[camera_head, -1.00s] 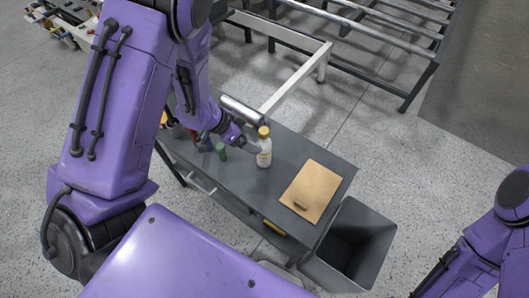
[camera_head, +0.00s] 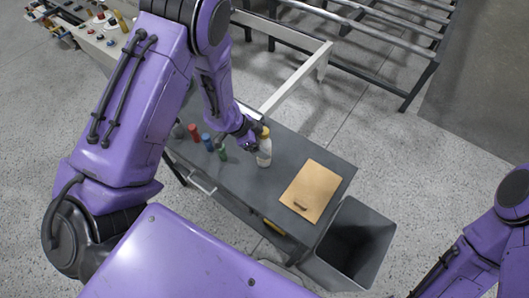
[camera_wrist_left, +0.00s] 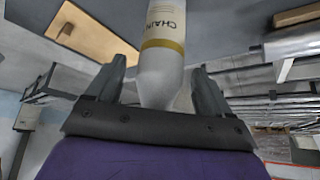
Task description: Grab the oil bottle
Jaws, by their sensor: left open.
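The oil bottle (camera_head: 264,154), pale with a yellow cap, stands upright on the grey table (camera_head: 235,190). In the left wrist view the bottle (camera_wrist_left: 166,42) shows a "CHAIN" label and a gold band, and its tapering part lies between my fingers. My left gripper (camera_head: 255,143) is at the bottle's upper part, on its left side in the head view. In the left wrist view the gripper (camera_wrist_left: 158,75) is open, with a finger on each side of the bottle and gaps beside it. My right gripper is out of view.
A dark open bin (camera_head: 378,240) stands beyond the table's right end. A metal frame (camera_head: 300,75) is behind.

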